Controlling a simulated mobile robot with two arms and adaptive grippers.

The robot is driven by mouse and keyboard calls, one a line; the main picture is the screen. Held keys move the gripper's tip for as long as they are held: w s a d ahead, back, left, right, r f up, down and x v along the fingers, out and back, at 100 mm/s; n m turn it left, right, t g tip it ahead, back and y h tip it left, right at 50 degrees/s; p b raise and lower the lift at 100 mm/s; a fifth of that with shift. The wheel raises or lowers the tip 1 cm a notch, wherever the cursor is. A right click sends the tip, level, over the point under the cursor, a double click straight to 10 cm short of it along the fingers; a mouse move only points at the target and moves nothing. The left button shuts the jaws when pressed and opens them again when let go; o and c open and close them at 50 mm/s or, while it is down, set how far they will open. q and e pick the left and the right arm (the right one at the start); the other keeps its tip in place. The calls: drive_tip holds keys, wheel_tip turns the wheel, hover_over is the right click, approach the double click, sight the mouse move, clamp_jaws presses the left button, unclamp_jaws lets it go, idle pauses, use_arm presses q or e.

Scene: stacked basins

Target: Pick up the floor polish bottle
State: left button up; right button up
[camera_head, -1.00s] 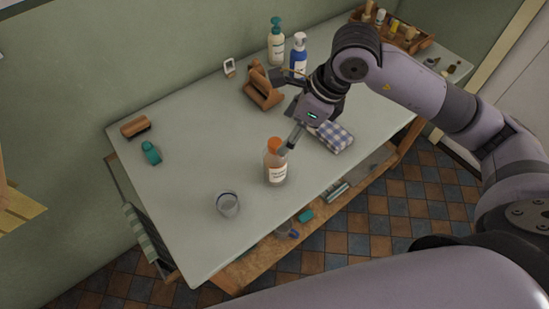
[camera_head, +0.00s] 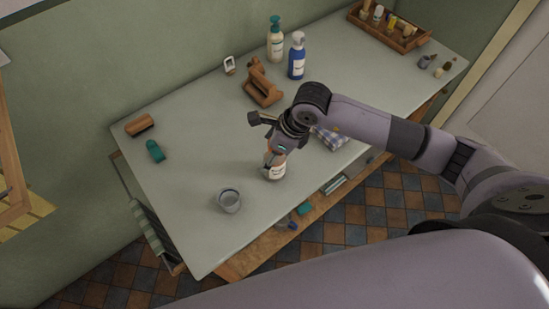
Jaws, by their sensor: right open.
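The bottle (camera_head: 276,173), clear with amber contents and a white label, stands upright on the pale tabletop near its front edge. Its label is too small to read, so I cannot confirm that it is the floor polish. My right gripper (camera_head: 271,160) is open and points down at this bottle, over its top. A finger shows in front of the bottle's upper part. The gripper hides the orange cap, and I cannot tell whether the fingers touch the bottle. My left gripper is not in view.
A glass (camera_head: 229,201) stands left of the bottle. A checked cloth (camera_head: 330,138) lies to the right, partly behind my arm. The left tabletop is mostly clear.

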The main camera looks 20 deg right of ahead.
drive_tip(key=shift+c, duration=0.5)
drive_tip(key=c, duration=1.4)
drive_tip(key=shift+r, duration=0.15)
drive_tip(key=shift+r+b, duration=2)
drive_tip(key=shift+r, duration=7.85)
